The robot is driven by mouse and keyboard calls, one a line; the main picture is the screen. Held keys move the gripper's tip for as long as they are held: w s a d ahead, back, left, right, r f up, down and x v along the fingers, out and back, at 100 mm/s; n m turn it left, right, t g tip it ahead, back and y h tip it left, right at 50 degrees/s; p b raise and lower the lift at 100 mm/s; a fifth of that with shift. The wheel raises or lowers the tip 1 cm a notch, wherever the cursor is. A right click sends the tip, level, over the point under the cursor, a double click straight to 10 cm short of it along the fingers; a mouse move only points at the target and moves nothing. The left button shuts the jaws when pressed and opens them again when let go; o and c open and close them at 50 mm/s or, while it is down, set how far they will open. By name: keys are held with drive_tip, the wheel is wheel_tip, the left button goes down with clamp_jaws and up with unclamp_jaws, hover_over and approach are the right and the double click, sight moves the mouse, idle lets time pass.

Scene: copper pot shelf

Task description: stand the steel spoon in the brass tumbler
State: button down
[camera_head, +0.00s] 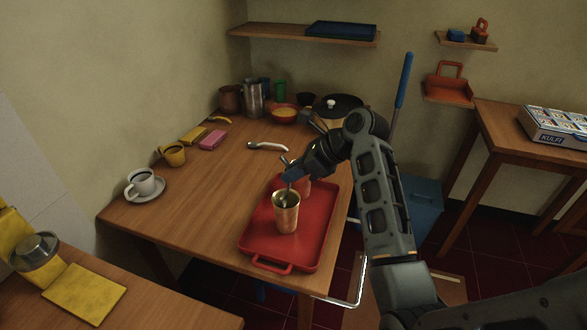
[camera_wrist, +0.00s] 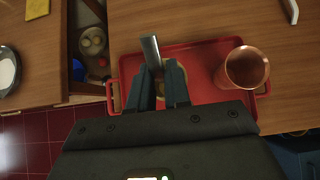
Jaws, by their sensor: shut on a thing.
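The brass tumbler (camera_head: 287,218) stands upright on the red tray (camera_head: 257,250) in the head view. My gripper (camera_head: 289,174) is directly above its mouth, fingers pointing down. It is shut on the steel spoon (camera_wrist: 150,50), whose handle sticks up between the fingertips (camera_wrist: 157,86) in the wrist view. In the head view the spoon's lower end shows at the tumbler's mouth and appears to dip inside; how deep is hidden. In the wrist view the tumbler (camera_wrist: 180,88) is mostly hidden behind the fingers.
A copper cup (camera_wrist: 246,67) stands on the tray close beside the tumbler, partly behind my gripper in the head view. A steel-and-white utensil (camera_head: 267,146) lies behind the tray. A cup on a saucer (camera_head: 150,194) stands at the left. The table between is clear.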

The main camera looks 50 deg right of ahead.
drive_tip(key=shift+f, duration=0.2)
drive_tip(key=c, duration=1)
unclamp_jaws()
drive_tip(key=shift+s, duration=0.1)
drive_tip(key=v, duration=0.7)
drive_tip(key=shift+s+r, duration=0.2)
drive_tip(key=shift+r, duration=0.05)
